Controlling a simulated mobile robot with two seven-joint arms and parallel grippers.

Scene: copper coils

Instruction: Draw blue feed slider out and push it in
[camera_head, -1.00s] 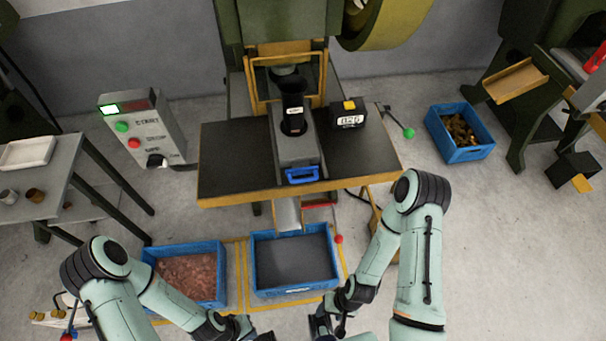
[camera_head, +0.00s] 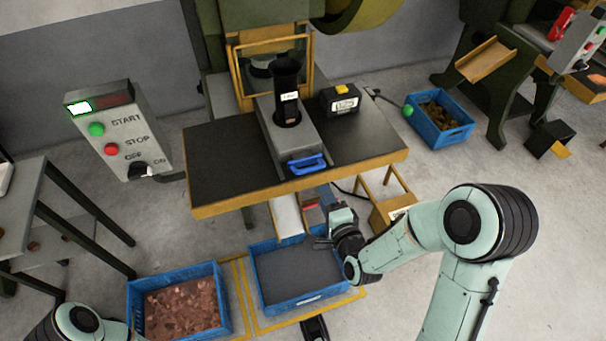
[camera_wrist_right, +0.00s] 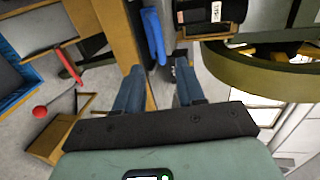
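The blue feed slider handle (camera_head: 307,164) is a blue loop at the front end of a grey feed channel (camera_head: 287,140) on the press table. A black tube (camera_head: 287,100) stands upright on the channel. My right gripper (camera_head: 325,218) is below and right of the handle, in front of the table edge, apart from it. In the right wrist view my fingers (camera_wrist_right: 159,88) are spread and empty, with the blue handle (camera_wrist_right: 155,36) beyond them.
A counter box (camera_head: 341,98) sits on the table beside the channel. Blue crates stand below, one with copper pieces (camera_head: 182,305), one dark inside (camera_head: 297,278). A chute (camera_head: 287,217) hangs under the table edge. A control box (camera_head: 119,130) is left.

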